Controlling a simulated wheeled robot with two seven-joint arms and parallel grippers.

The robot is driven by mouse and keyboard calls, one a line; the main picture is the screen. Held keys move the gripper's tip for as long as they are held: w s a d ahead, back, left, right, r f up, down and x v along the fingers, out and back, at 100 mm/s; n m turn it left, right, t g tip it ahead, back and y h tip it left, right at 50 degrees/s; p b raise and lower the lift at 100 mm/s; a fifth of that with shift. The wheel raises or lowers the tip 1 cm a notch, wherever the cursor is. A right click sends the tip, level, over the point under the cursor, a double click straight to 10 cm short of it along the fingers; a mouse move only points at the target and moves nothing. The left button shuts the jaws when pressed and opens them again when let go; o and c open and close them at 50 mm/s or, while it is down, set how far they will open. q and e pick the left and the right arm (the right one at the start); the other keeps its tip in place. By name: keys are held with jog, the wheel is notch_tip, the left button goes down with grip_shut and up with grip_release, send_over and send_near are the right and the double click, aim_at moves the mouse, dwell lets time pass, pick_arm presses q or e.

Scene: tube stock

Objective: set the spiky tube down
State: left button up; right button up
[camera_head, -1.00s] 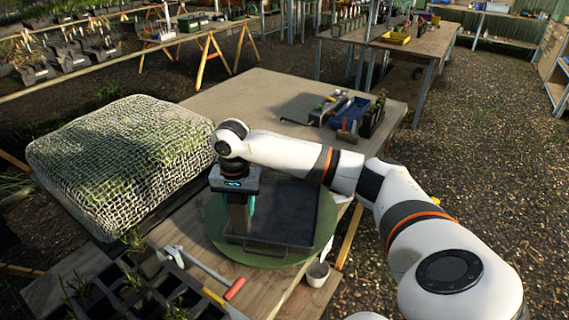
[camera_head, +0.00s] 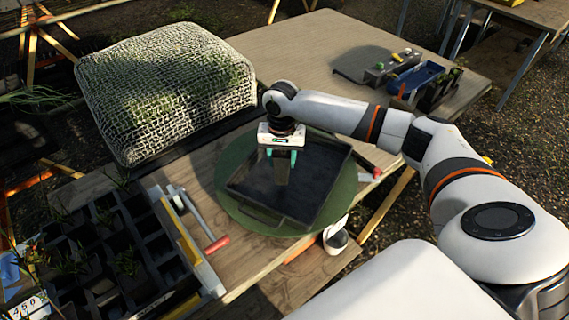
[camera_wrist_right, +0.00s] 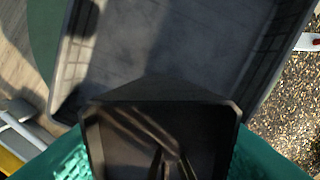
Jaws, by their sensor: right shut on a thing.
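My right gripper (camera_head: 281,154) is shut on the spiky tube (camera_head: 281,171), a dark, square-mouthed plant tube. The tube is upright over the upper-left part of the black tray (camera_head: 265,211). I cannot tell if its foot touches the tray floor. In the right wrist view the tube (camera_wrist_right: 160,108) shows its square rim, with a few thin dark spikes inside, between the teal fingers. The tray floor (camera_wrist_right: 170,45) beyond it looks empty. The tray lies on a round green mat (camera_head: 232,163). My left gripper is not in view.
A netted block (camera_head: 165,90) stands left of the tray. A multi-cell plant crate (camera_head: 100,240) and a red-handled tool (camera_head: 217,244) lie at the lower left. A blue bin (camera_head: 415,79) and small pots are at the back right.

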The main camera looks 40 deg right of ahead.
aim_at(283, 168)
jog(key=shift+d+f, duration=0.1)
jog(key=shift+f, duration=2)
jog(key=o, duration=1.1)
jog(key=shift+f, duration=0.15)
notch_tip(283, 168, up, 12)
jog(key=shift+r+b, duration=0.2)
jog(key=shift+b, duration=0.3)
